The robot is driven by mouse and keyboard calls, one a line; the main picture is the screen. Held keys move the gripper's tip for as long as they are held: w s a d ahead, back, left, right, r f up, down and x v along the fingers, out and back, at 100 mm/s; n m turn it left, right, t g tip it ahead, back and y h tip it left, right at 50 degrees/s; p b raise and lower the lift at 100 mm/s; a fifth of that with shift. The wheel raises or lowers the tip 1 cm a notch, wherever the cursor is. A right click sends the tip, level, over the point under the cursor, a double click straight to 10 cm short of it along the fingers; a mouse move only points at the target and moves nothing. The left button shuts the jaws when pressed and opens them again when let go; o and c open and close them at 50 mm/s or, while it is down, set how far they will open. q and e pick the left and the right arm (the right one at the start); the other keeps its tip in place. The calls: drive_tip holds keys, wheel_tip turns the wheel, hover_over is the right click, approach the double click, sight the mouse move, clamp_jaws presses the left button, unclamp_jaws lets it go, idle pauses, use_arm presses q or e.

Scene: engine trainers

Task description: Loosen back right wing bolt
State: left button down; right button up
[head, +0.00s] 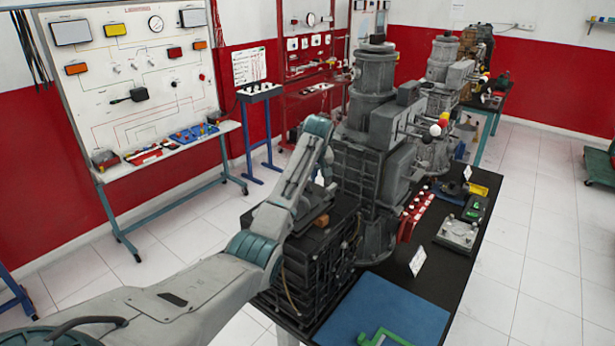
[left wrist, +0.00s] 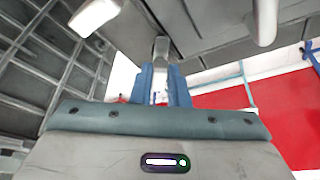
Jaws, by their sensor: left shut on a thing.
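In the left wrist view, the two blue fingers of my left gripper (left wrist: 161,72) are shut on a narrow grey part, the wing bolt (left wrist: 161,48), at the dark grey housing. Its wings are too small to make out, and which corner it belongs to cannot be told from this close. In the head view my left arm reaches in from the lower left and bends down beside the big grey engine trainer (head: 373,75). The fingertips and the bolt are hard to see there, among the arm and the dark ribbed block (head: 310,265). My right gripper is not in view.
The black table (head: 440,265) carries a blue mat (head: 385,310), a red rack (head: 413,215) and a grey metal plate (head: 458,233) right of the engine. More engines (head: 443,60) stand behind. A white training board (head: 135,80) stands at the left, with open floor before it.

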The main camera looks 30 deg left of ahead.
use_arm(q)
drive_tip(key=n, duration=0.2)
drive_tip(key=n+g, duration=0.1)
drive_tip(key=shift+w+d+n+y, duration=0.2)
drive_tip(key=shift+w+n+y, duration=0.1)
drive_tip(key=shift+w+n, duration=0.1)
drive_tip(key=shift+w+n+g+y+b, duration=0.15)
drive_tip(key=shift+n+g+b, duration=0.25)
drive_tip(key=shift+n, duration=0.45)
drive_tip(key=shift+w+n+g+y+b, duration=0.15)
drive_tip(key=shift+n+g+b, duration=0.2)
drive_tip(key=shift+n, duration=0.5)
drive_tip(key=shift+s+r, duration=0.1)
drive_tip(key=c, duration=1.4)
unclamp_jaws()
drive_tip(key=shift+d, duration=0.1)
